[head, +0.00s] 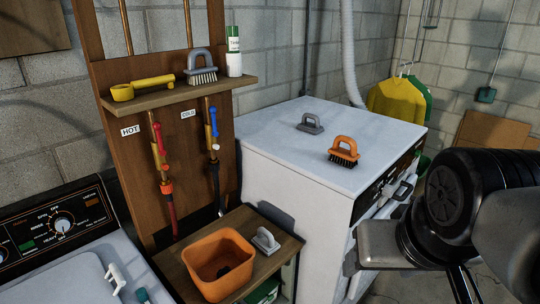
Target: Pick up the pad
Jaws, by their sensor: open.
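A dark grey pad with a loop handle (310,124) lies on the white top of the dryer-like machine (270,125). A second, lighter grey pad with a handle (265,241) sits on the low wooden table, just right of an orange bin. I cannot tell which of the two the task means. My gripper (464,288) is at the lower right, partly cut off by the bottom edge. Its dark fingers are apart and nothing shows between them. It is well away from both pads, to the right of the white machine.
An orange brush (344,151) stands near the dark pad. The orange bin (218,268) fills much of the low table (175,270). A wooden shelf (180,94) above holds a yellow tool (142,88), a grey brush (201,67) and a can (234,58). A washer (75,260) is at left.

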